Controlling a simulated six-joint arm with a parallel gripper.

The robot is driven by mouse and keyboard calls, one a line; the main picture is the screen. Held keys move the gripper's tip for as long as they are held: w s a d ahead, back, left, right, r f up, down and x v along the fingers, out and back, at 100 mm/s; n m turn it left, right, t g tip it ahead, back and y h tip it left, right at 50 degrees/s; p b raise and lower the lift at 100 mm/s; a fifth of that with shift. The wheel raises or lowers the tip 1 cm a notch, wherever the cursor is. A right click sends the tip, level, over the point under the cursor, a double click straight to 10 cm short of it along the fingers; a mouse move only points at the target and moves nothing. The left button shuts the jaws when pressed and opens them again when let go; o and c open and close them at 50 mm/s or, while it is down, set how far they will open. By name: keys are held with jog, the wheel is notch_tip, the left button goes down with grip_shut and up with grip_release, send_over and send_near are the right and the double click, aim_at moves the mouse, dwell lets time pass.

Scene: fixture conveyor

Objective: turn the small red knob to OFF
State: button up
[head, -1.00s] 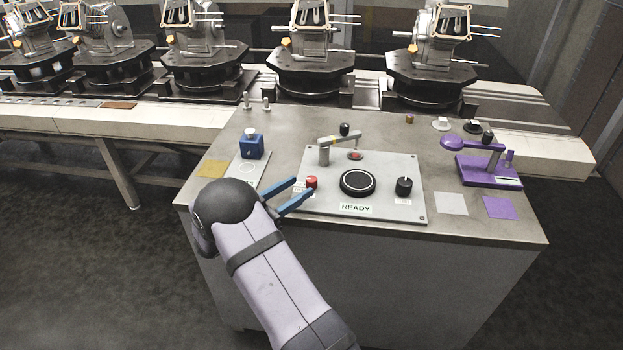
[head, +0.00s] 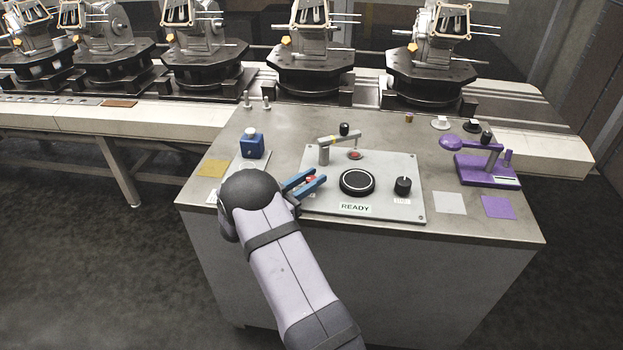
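The small red knob (head: 312,179) is on the left part of the light grey control panel (head: 388,165). It shows only in part between the blue fingers of my gripper (head: 318,177), and the rest is hidden by them. One finger is on each side of the knob. Whether they touch it I cannot tell. The knob's pointer direction and the OFF mark cannot be made out. A label reading READY (head: 355,207) is at the panel's front.
A large black round dial (head: 357,182) and a black knob (head: 402,186) are right of the red knob. A metal lever (head: 340,139) stands behind it. A blue block (head: 252,147) is at left, a purple device (head: 487,170) at right. A conveyor with machine fixtures runs behind.

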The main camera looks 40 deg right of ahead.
jog(key=shift+c, duration=1.2)
jog(key=shift+n+t, duration=0.4)
jog(key=shift+t, duration=0.2)
jog(key=n+t+y, duration=0.1)
jog(key=n+t, duration=0.1)
jog(key=t, duration=0.1)
jog(key=shift+s+n+t, duration=0.1)
jog(key=shift+n+t, duration=0.2)
jog(key=shift+t, duration=0.1)
jog(key=n+t+y, duration=0.1)
jog(key=t, duration=0.1)
jog(key=n+t+y, duration=0.2)
jog(key=shift+d+f+b, duration=0.1)
jog(key=shift+f+b, duration=0.1)
jog(key=shift+b, duration=0.2)
jog(key=n+t+y+b, duration=0.2)
jog(key=n+t+y, duration=0.2)
jog(key=shift+d+y, duration=0.1)
jog(key=shift+y, duration=0.3)
jog(key=n+t+y+b, duration=0.1)
jog(key=y, duration=0.1)
jog(key=shift+r+n+y, duration=0.1)
jog(key=shift+n+y, duration=0.2)
jog(key=shift+n, duration=0.1)
jog(key=shift+n+t+y+b, duration=0.4)
jog(key=shift+n+y+b, duration=0.1)
jog(key=shift+y, duration=0.2)
jog(key=shift+a+r+y, duration=0.15)
jog(key=shift+a+y, duration=0.05)
jog(key=shift+y, duration=0.1)
